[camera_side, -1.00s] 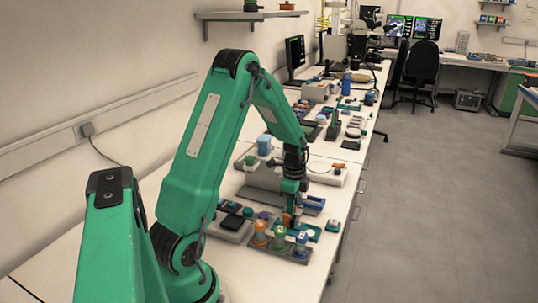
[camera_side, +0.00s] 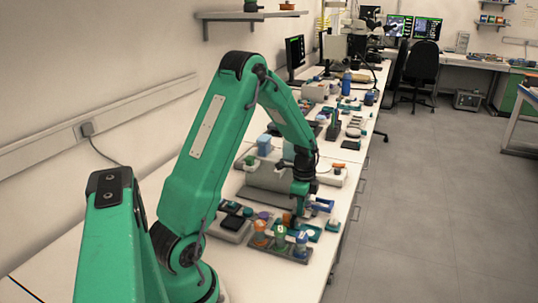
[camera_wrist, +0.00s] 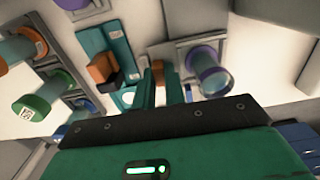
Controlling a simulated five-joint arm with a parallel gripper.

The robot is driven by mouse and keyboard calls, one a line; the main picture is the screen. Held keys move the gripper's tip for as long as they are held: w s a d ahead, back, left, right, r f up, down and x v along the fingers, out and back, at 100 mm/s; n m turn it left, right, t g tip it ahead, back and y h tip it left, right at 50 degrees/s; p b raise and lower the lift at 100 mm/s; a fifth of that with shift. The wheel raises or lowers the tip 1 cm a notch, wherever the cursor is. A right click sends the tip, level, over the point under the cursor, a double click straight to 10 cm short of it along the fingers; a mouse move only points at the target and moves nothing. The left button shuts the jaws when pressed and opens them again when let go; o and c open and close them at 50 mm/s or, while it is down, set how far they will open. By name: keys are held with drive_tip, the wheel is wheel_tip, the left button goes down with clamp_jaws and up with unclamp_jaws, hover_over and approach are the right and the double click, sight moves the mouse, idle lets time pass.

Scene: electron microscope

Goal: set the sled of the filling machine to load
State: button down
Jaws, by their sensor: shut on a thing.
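The filling machine appears to be the teal plate with white labels, under my gripper in the side view (camera_side: 312,234) and left of my fingers in the wrist view (camera_wrist: 92,40). An orange block with a black part (camera_wrist: 103,68) stands on it. My gripper (camera_wrist: 158,85) is shut on a small orange-brown block (camera_wrist: 158,72), perhaps the sled's handle. In the side view my gripper (camera_side: 298,214) reaches down just behind the vial rack. The sled itself and its position marks cannot be made out clearly.
A rack of capped vials (camera_side: 280,240) stands close in front of my gripper. A purple-ringed vial (camera_wrist: 210,75) is right of my fingers in the wrist view. A grey tray with a black box (camera_side: 232,224) lies to the left. A grey machine (camera_side: 262,178) stands behind.

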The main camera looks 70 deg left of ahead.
drive_tip(key=c, duration=1.7)
unclamp_jaws()
drive_tip(key=shift+w+d, duration=0.15)
drive_tip(key=shift+c, duration=0.2)
drive_tip(key=shift+r, duration=0.1)
drive_tip(key=shift+r, duration=3.8)
drive_tip(key=shift+r, duration=0.1)
